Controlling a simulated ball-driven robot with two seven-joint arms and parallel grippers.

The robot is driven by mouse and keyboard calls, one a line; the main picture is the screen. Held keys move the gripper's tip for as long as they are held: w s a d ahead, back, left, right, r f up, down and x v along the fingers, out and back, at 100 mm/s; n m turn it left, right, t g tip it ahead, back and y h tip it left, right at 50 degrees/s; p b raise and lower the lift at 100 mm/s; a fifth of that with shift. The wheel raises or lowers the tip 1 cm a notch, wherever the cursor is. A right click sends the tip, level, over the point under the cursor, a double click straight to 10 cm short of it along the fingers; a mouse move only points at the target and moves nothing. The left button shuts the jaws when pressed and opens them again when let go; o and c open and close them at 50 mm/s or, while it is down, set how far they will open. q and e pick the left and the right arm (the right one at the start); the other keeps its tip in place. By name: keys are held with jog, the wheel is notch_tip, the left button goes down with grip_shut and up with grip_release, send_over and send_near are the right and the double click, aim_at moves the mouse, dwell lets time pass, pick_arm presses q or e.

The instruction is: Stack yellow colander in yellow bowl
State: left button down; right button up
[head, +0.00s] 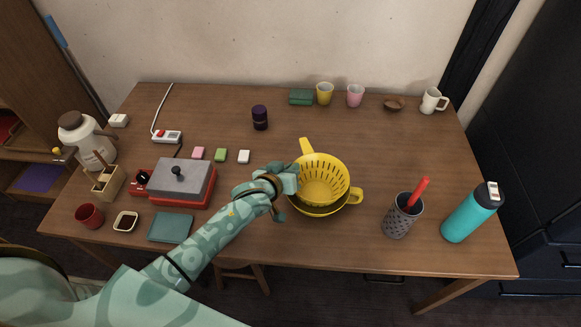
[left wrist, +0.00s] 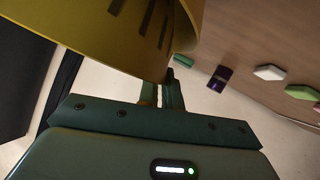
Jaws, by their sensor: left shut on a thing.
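The yellow colander (head: 322,177), with slots and side handles, sits in or just above the yellow bowl (head: 320,211) near the table's front middle. Only a strip of the bowl's rim and side shows below it; I cannot tell if the colander rests on it. My left gripper (head: 287,186) is shut on the colander at its left side. In the left wrist view the colander (left wrist: 130,30) fills the upper left, with the fingers at its edge. The bowl cannot be made out there. My right gripper is not in view.
A grey holder (head: 401,217) with a red-handled tool and a teal bottle (head: 471,212) stand to the right. A red and grey grill (head: 178,181) is to the left. A dark purple jar (head: 260,117) stands behind. The table between colander and holder is clear.

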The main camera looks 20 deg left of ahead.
pick_arm(q)
jog(key=shift+f, duration=0.3)
jog(key=c, duration=1.6)
grip_release()
jog(key=shift+r, duration=0.2)
jog(key=p+v, duration=0.1)
jog(key=v, duration=0.3)
jog(key=p+v, duration=0.2)
jog(key=v, duration=0.2)
jog(key=p+v, duration=0.1)
jog(key=v, duration=0.3)
jog(key=shift+s+r, duration=0.1)
jog(key=shift+r, duration=0.3)
